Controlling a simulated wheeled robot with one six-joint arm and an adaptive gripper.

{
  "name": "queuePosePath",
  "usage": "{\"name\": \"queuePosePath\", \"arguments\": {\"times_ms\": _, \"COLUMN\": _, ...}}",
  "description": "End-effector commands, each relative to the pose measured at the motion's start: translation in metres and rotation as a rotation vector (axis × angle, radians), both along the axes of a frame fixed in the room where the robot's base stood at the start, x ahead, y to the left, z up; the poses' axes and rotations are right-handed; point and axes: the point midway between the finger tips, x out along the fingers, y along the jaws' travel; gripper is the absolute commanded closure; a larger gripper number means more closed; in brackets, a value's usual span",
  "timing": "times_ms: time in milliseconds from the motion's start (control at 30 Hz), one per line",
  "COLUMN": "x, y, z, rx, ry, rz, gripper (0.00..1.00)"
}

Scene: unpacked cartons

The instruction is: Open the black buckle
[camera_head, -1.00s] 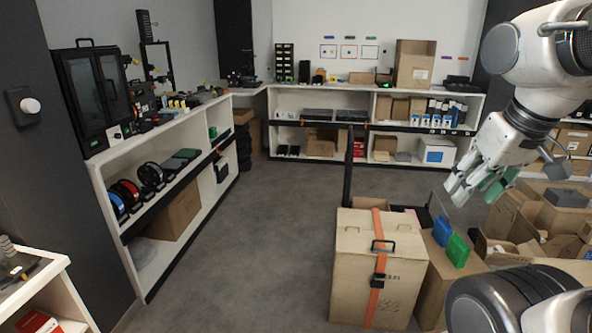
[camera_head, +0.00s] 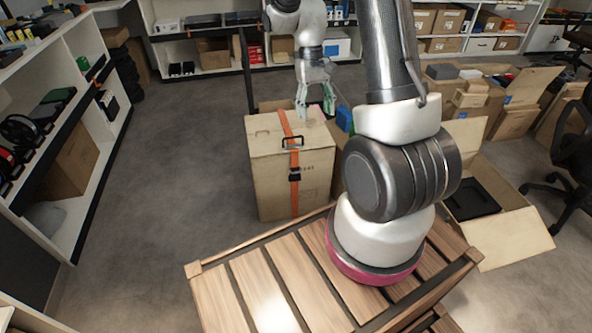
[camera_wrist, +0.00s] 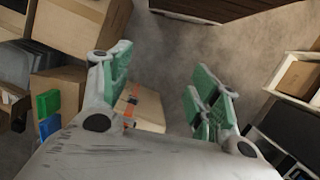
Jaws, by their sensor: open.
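The black buckle (camera_head: 294,174) sits on an orange strap (camera_head: 295,200) on the front face of a tall cardboard box (camera_head: 265,180). My gripper (camera_head: 315,100) has pale fingers with green pads and is open and empty. In the head view it appears over the back part of the box top, apart from the buckle. The wrist view shows the box (camera_wrist: 148,108) and a bit of strap between and beyond the spread fingers; the buckle cannot be made out there.
Blue and green boxes (camera_head: 344,118) stand right of the strapped box. Slatted wood (camera_head: 290,270) lies in front. An open carton (camera_head: 520,235) is at right, shelves (camera_head: 90,130) at left. The grey floor (camera_head: 190,150) left of the box is clear.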

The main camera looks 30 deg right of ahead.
Motion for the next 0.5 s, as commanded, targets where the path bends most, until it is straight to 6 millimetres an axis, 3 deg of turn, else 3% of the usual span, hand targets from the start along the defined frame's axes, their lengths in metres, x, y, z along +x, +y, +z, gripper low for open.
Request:
{"name": "queuePosePath", "arguments": {"times_ms": 33, "x": 0.013, "y": -0.004, "z": -0.029, "rx": 0.002, "ry": 0.027, "rz": -0.008, "gripper": 0.38}}
{"name": "queuePosePath", "arguments": {"times_ms": 200, "x": 0.053, "y": -0.017, "z": -0.127, "rx": 0.004, "ry": 0.073, "rz": -0.039, "gripper": 0.38}}
{"name": "queuePosePath", "arguments": {"times_ms": 500, "x": 0.098, "y": -0.037, "z": -0.321, "rx": -0.006, "ry": 0.057, "rz": -0.094, "gripper": 0.38}}
